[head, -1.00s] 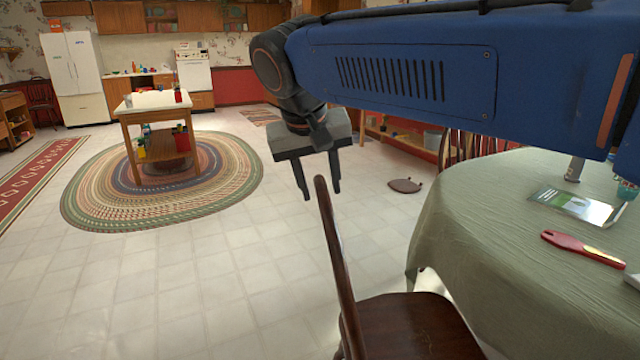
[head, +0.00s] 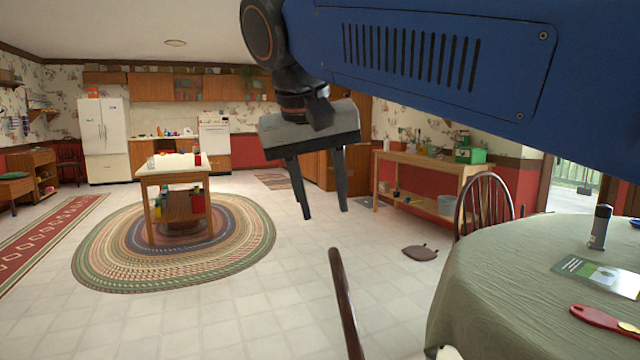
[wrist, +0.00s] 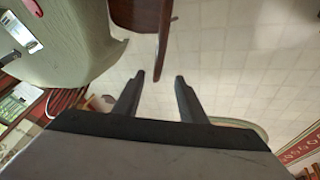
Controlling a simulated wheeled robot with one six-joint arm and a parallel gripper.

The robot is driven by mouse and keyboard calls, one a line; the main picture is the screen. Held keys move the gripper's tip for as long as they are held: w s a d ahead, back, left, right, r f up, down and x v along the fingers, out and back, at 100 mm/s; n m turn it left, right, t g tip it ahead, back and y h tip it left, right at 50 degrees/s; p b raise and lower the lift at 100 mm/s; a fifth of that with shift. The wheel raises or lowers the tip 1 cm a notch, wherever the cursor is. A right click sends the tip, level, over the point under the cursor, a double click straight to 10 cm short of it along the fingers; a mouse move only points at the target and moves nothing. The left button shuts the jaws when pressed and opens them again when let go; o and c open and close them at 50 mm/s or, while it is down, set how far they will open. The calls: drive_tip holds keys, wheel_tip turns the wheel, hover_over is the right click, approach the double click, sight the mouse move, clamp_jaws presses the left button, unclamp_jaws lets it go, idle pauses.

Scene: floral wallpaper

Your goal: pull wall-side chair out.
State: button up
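A dark brown wooden chair stands nearest to me. Only its curved back rail (head: 345,300) shows at the bottom of the head view. The wrist view shows its seat (wrist: 135,16) beside the table. A second wooden chair (head: 484,205), with a rounded spindle back, stands at the table's far side, towards the shelf wall. I cannot tell which one is the wall-side chair. My gripper (head: 325,213) is open and empty, pointing down. In the head view its fingertips are just above the near rail's end. In the wrist view this end appears between the fingertips (wrist: 160,76), with no clear contact.
A table with a green cloth (head: 530,265) fills the right side, with a red-handled utensil (head: 603,319), a booklet (head: 597,272) and a dark bottle (head: 600,228) on it. A brown pad (head: 420,253) lies on the floor. The tiled floor at left is clear up to the braided rug (head: 110,265).

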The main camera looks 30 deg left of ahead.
drive_tip(key=shift+v, duration=1.45)
drive_tip(key=w+d+f+m, duration=0.1)
drive_tip(key=w+d+f, duration=0.25)
drive_tip(key=d, duration=0.55)
drive_tip(key=w+d+f, duration=0.2)
drive_tip(key=w+d, duration=0.3)
drive_tip(key=d, duration=0.3)
drive_tip(key=d+f+m, duration=0.1)
drive_tip(key=d+f, duration=0.3)
drive_tip(key=d, duration=0.4)
drive_tip(key=d+f+m, duration=0.1)
drive_tip(key=d+f, duration=0.3)
drive_tip(key=d, duration=0.4)
drive_tip(key=s+d+f+m, duration=0.2)
drive_tip(key=s+d+f, duration=0.5)
drive_tip(key=d+f, duration=0.3)
drive_tip(key=s+d+f+m, duration=0.1)
drive_tip(key=s+d+f, duration=0.6)
drive_tip(key=d+f, duration=0.4)
wheel_tip(320, 180, down, 3)
drive_tip(key=shift+d+f+m+h, duration=0.2)
drive_tip(key=shift+m+h, duration=0.1)
drive_tip(key=shift+m, duration=0.1)
